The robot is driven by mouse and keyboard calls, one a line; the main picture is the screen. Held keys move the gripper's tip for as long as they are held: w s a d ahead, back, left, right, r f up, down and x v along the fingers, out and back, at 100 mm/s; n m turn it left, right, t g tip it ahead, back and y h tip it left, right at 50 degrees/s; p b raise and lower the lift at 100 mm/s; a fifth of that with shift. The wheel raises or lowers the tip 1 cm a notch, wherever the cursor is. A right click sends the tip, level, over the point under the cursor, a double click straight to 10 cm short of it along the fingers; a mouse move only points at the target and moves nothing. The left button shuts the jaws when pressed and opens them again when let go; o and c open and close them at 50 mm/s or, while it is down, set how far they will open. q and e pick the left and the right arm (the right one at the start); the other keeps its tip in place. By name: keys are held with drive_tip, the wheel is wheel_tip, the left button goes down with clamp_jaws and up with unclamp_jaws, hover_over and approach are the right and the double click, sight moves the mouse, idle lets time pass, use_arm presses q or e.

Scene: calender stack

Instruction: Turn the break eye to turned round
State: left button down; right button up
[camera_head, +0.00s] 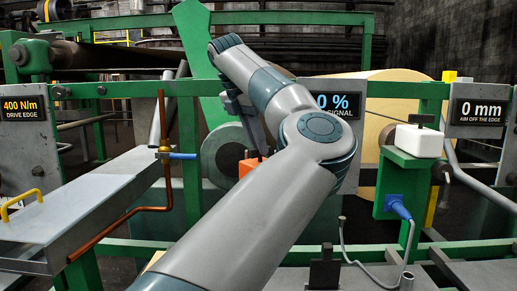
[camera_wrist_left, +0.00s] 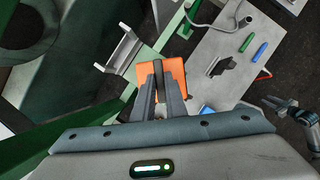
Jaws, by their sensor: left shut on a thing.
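An orange block, which I take to be the break eye (camera_head: 245,167), shows below the left gripper's fingers in the head view, partly hidden by my left arm. In the left wrist view the orange block (camera_wrist_left: 174,70) lies at the fingertips, beside a grey bracket. My left gripper (camera_head: 256,152) points down and is shut on the orange block; its fingers (camera_wrist_left: 158,92) cover the middle of it. A display (camera_head: 338,105) behind my arm reads 0 % signal, partly hidden. My right gripper (camera_wrist_left: 270,104) shows small at the right of the wrist view; its jaws are unclear.
A white box (camera_head: 419,141) stands on a green bracket at right, with a blue plug (camera_head: 399,206) below. Green rails and a large roll (camera_head: 385,115) stand behind. A copper pipe (camera_head: 140,209) with a blue valve is at left. A grey plate (camera_wrist_left: 222,55) holds pens.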

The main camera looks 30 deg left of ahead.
use_arm(q)
drive_tip(key=shift+a+r+m+h, duration=0.1)
drive_tip(key=shift+m+h, duration=0.3)
drive_tip(key=shift+m, duration=0.6)
drive_tip(key=shift+w+m+h, duration=0.1)
drive_tip(key=shift+m+h, duration=0.2)
drive_tip(key=shift+m, duration=0.6)
drive_tip(key=m+g+h, duration=0.1)
drive_tip(key=m, duration=0.2)
drive_tip(key=shift+a+r+p, duration=0.1)
drive_tip(key=shift+a+p, duration=0.05)
drive_tip(key=shift+p, duration=0.15)
drive_tip(key=shift+w+m+g, duration=0.1)
drive_tip(key=shift+m+g, duration=0.2)
drive_tip(key=shift+m, duration=0.5)
use_arm(e)
drive_tip(key=shift+s+d+r, duration=0.1)
drive_tip(key=shift+s+d, duration=0.3)
drive_tip(key=shift+d, duration=0.05)
use_arm(q)
drive_tip(key=c, duration=1.8)
unclamp_jaws()
